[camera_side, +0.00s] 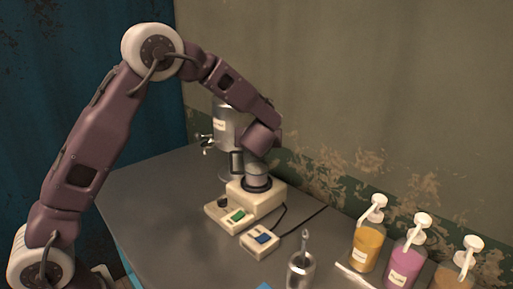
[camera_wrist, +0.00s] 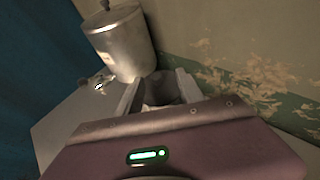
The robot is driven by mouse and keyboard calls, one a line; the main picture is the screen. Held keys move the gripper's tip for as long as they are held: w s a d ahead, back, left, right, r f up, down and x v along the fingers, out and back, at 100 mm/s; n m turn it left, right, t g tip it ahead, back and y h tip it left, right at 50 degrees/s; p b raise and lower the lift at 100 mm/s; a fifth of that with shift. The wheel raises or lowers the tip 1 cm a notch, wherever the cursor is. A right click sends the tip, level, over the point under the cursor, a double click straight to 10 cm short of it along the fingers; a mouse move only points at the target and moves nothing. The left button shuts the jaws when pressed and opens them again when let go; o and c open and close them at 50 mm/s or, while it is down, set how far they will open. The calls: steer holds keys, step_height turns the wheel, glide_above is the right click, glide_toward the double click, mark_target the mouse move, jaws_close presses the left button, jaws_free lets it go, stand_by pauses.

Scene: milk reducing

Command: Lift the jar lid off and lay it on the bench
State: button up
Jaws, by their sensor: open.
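A grey cylindrical jar (camera_side: 256,173) stands upright on the cream heater-like device, directly below my gripper. I cannot make out a separate lid on it. In the wrist view a grey rounded shape (camera_wrist: 158,94), apparently the jar top, shows between my fingers, partly hidden by my gripper's body. My gripper (camera_wrist: 158,88) is open, with one finger on each side of that shape. Whether the fingers touch it cannot be told. In the side view my gripper (camera_side: 247,163) points down at the jar, and its fingers are hard to separate from it.
A metal canister (camera_wrist: 124,42) with a knobbed top and tap stands behind the jar, close to my gripper. The cream device (camera_side: 240,208) and a small control box (camera_side: 260,241) have cables. Pump bottles (camera_side: 367,245) and a metal cup (camera_side: 301,271) stand right. The grey bench (camera_side: 160,215) is clear at left.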

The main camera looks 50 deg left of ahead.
steer(key=x, duration=0.5)
steer(key=shift+s+a+f, duration=0.15)
steer(key=shift+a+f, duration=0.3)
steer(key=shift+c, duration=0.5)
jaws_close()
